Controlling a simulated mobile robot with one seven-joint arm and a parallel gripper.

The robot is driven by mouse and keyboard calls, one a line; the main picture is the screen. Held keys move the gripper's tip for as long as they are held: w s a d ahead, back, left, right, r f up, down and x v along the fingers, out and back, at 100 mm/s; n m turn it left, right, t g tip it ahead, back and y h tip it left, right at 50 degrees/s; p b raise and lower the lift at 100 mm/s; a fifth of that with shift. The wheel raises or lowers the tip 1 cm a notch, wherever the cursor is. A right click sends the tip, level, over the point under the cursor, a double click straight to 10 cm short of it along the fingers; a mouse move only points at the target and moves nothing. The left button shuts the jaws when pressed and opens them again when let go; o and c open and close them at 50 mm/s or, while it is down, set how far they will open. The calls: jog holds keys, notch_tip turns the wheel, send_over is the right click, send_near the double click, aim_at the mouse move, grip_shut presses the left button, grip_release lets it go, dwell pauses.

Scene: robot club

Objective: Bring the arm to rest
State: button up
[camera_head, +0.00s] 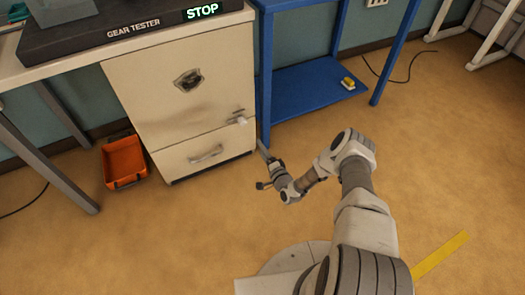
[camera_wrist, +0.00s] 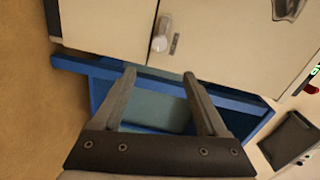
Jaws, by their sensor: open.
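My arm reaches forward over the floor in the head view, with its elbow bent. My gripper (camera_head: 267,156) is low in front of the cabinet's right edge, near the blue table's front leg. In the wrist view my gripper (camera_wrist: 159,76) has its two fingers apart, with nothing between them. Behind the fingers the wrist view shows blue table parts (camera_wrist: 235,101) and the pale cabinet (camera_wrist: 110,24). The gap between the fingertips and these parts cannot be judged.
The cabinet (camera_head: 188,112) has a handle and a latch and stands beside the blue table (camera_head: 300,98). A yellow item (camera_head: 348,83) lies on its lower shelf. An orange bin (camera_head: 124,160) sits on the floor at left. Floor in front is clear, with a yellow stripe (camera_head: 440,254).

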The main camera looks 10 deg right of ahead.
dwell(0.3)
jog(key=w+d+r+n+g+h, duration=0.1)
jog(key=w+r+n+g, duration=0.15)
jog(key=r, duration=0.65)
jog(key=w+d+r+n+g, duration=0.1)
jog(key=w+r+n, duration=0.2)
jog(key=r, duration=0.5)
jog(key=w+d+r+n+g+h, duration=0.1)
jog(key=w+d+r+n+g, duration=0.15)
jog(key=r, duration=0.65)
jog(key=s+d+r+n+g+h, duration=0.25)
jog(key=s+r+h, duration=0.25)
jog(key=s+r, duration=1.7)
jog(key=s+a+r+n+g+y, duration=0.1)
jog(key=s+r, duration=0.1)
jog(key=s, duration=0.9)
jog(key=s+a+r+n+g, duration=0.1)
jog(key=s+a+r, duration=0.15)
jog(key=s, duration=0.95)
notch_tip(320, 180, up, 29)
jog(key=w+d+p, duration=0.1)
jog(key=p, duration=2.7)
jog(key=shift+p, duration=0.3)
